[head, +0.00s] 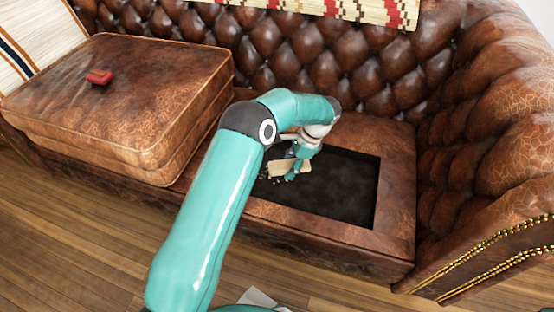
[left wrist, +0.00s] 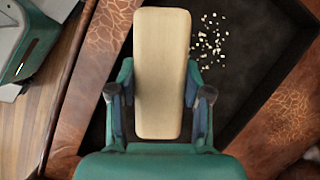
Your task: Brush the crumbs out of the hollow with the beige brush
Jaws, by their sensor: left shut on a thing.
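The beige brush (head: 282,169) is held in my left gripper (head: 296,162), over the left part of the dark hollow (head: 345,195) in the sofa seat. In the left wrist view the brush (left wrist: 162,75) lies lengthwise between the two fingers (left wrist: 160,95), which are shut on its sides. Small pale crumbs (left wrist: 208,40) lie scattered on the dark floor of the hollow, just right of the brush's far end. I cannot tell whether the brush touches the hollow's floor; its underside is hidden. My right gripper is not in view.
A thick brown leather cushion (head: 130,105) sits at the left of the seat, with a small red object (head: 99,77) on top. The tufted backrest (head: 300,55) and right armrest (head: 500,150) bound the seat. The wooden floor (head: 80,240) lies in front.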

